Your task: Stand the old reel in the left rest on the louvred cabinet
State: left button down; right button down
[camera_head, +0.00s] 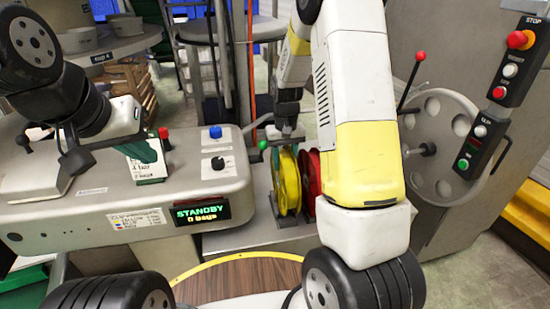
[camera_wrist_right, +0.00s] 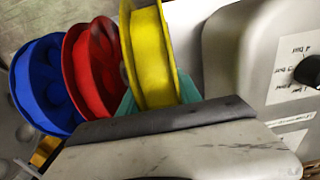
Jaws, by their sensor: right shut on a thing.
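A yellow reel (camera_head: 288,185) stands upright on its edge beside the grey machine, with green showing at its side. My right gripper (camera_head: 286,134) reaches down from above and is shut on the top of the yellow reel. In the right wrist view the yellow reel (camera_wrist_right: 153,55) rises behind a dark finger pad, and teal parts show at its base. A red reel (camera_head: 312,175) stands just right of it; it also shows in the right wrist view (camera_wrist_right: 92,68). My left gripper (camera_head: 75,150) is over the machine's left part; its jaw gap is unclear. I cannot make out the louvred cabinet or its rests.
A blue reel (camera_wrist_right: 45,83) stands beyond the red one. The machine (camera_head: 90,225) has knobs, a lever and a STANDBY display. A grey cabinet with a handwheel (camera_head: 440,140) stands at right. A round wooden top (camera_head: 240,281) is in front. A round table (camera_head: 105,43) stands at back left.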

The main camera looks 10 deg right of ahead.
jog(key=shift+w+a, duration=0.1)
jog(key=shift+w, duration=0.2)
jog(key=shift+f, duration=1.8)
jog(key=c, duration=0.8)
grip_release()
